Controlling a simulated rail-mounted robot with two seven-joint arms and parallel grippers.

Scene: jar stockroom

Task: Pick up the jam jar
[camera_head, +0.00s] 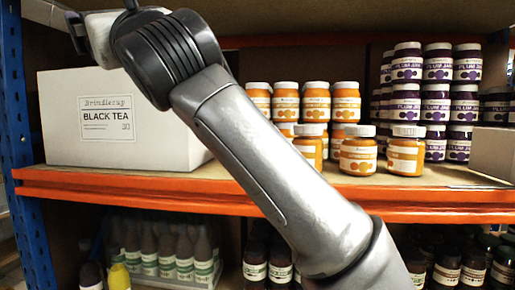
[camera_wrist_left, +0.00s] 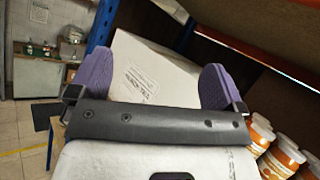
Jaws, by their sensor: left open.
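Purple jars labelled plum jam (camera_head: 438,72) stand stacked in several rows at the right of the orange-edged shelf. Jars with orange contents (camera_head: 358,150) and white lids stand left of them, some stacked; their labels are too small to read. Some orange jars (camera_wrist_left: 283,157) also show at the lower right of the left wrist view. My left gripper (camera_wrist_left: 156,80) is open and empty, its purple pads spread in front of a white box. In the head view its wrist is at the upper left, away from the jars; its fingertips do not show clearly. My right gripper is not in view.
The white Black Tea box (camera_head: 118,118) stands at the shelf's left. A pale box (camera_head: 495,152) stands at the right edge. The orange shelf edge (camera_head: 130,190) and blue post (camera_head: 18,130) bound the bay. Bottles (camera_head: 168,250) stand below. A shelf board lies above.

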